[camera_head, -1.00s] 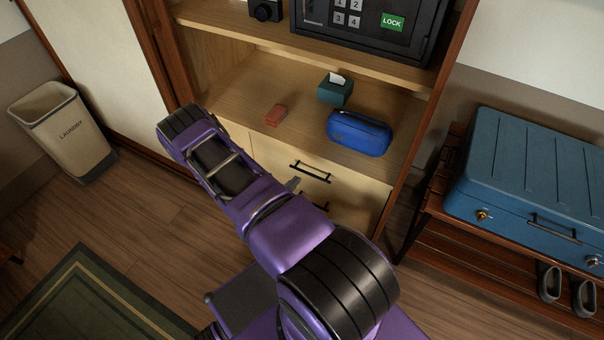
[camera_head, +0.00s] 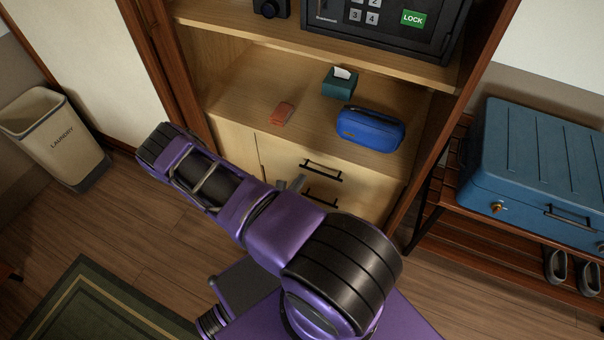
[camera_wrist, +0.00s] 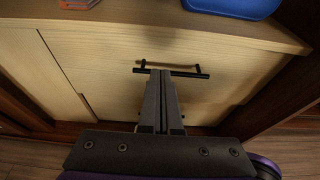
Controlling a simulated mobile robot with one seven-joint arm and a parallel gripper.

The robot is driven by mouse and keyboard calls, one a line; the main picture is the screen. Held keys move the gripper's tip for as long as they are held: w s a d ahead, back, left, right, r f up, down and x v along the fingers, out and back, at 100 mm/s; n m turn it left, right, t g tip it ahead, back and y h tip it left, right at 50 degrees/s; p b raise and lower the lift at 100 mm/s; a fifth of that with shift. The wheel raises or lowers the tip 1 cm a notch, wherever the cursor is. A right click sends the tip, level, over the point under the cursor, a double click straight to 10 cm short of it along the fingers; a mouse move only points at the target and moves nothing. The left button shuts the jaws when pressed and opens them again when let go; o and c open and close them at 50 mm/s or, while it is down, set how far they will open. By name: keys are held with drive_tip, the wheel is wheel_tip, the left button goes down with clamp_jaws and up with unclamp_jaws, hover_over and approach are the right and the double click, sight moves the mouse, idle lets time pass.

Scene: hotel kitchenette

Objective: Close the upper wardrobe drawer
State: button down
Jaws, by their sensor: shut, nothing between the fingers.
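The upper wardrobe drawer (camera_head: 350,175) has a pale wood front with a black bar handle (camera_head: 322,169), just below the shelf edge. No clear gap shows around its front, and I cannot tell if it is fully shut. A lower black handle (camera_head: 321,201) is partly hidden by my arm. My gripper (camera_head: 297,183) is mostly hidden behind my arm in the head view. In the wrist view my gripper (camera_wrist: 160,73) is shut and empty, its fingertips overlapping a black handle (camera_wrist: 190,72) on the pale front (camera_wrist: 110,75). I cannot tell if they touch.
On the shelf above are a blue pouch (camera_head: 370,130), a tissue box (camera_head: 341,83) and a reddish block (camera_head: 282,113). A safe (camera_head: 385,28) is higher up. A blue suitcase (camera_head: 545,165) lies on a rack at right. A laundry bin (camera_head: 60,140) stands at left.

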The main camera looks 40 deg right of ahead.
drive_tip(key=x, duration=0.3)
drive_tip(key=b+x, duration=0.1)
drive_tip(key=x, duration=0.7)
drive_tip(key=shift+r+b, duration=0.35)
drive_tip(key=shift+w+d, duration=0.25)
drive_tip(key=shift+d, duration=0.15)
drive_tip(key=shift+d, duration=0.1)
